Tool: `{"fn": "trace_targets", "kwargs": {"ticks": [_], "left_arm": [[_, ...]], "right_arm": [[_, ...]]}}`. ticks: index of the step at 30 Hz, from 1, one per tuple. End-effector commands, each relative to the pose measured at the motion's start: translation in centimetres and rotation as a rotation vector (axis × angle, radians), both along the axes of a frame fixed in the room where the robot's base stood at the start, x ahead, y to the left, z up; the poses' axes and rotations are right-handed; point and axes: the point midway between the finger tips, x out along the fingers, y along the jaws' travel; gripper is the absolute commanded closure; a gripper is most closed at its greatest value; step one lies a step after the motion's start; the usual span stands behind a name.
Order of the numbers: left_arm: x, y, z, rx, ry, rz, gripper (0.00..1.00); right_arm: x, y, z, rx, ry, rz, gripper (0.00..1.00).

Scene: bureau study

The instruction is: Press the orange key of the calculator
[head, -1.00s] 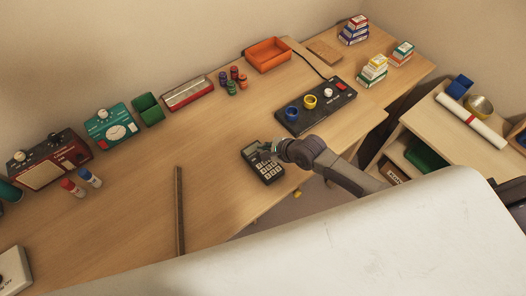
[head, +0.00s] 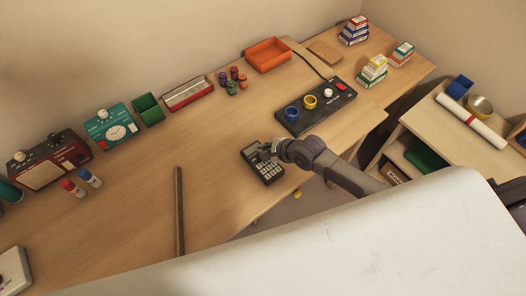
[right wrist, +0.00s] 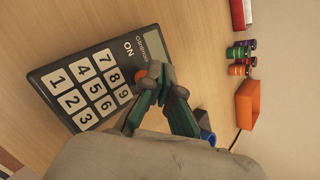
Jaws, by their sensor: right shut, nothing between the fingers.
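The dark calculator (head: 264,170) lies on the wooden desk near its front edge. In the right wrist view the calculator (right wrist: 72,76) shows large white number keys and a grey display. Its orange key (right wrist: 123,94) shows beside the 9 key, partly hidden by a finger. My right gripper (head: 266,151) is over the display end of the calculator. In the right wrist view the gripper (right wrist: 167,78) is shut and empty, its fingertips beside the orange key in the picture. I cannot tell whether they touch the calculator. My left gripper is not in view.
A black panel (head: 318,117) with blue and yellow rings stands right of the calculator. A brown strip (head: 179,212) lies to its left. An orange tray (head: 268,55) stands at the back. The desk between strip and calculator is clear.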

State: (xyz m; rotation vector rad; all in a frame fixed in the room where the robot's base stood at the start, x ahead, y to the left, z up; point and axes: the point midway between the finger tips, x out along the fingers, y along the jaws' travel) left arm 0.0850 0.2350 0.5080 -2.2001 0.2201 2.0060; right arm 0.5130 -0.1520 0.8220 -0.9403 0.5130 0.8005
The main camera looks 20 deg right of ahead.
Motion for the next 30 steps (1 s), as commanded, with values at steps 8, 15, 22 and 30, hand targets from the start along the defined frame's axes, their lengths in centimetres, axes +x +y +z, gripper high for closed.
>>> {"fn": "trace_targets", "kwargs": {"ticks": [8, 15, 22, 30], "left_arm": [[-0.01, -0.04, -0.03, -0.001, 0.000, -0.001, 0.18], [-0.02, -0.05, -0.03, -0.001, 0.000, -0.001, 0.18], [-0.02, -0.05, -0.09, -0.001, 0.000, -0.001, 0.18], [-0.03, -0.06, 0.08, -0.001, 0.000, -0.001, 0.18]], "right_arm": [[-0.05, 0.05, -0.86, 0.001, 0.001, 0.000, 1.00], [-0.04, 0.00, -0.87, 0.000, 0.001, 0.001, 1.00], [-0.04, -0.01, -1.03, 0.000, 0.002, -0.001, 1.00], [-0.04, -0.02, -0.97, 0.000, 0.002, -0.001, 1.00]]}}
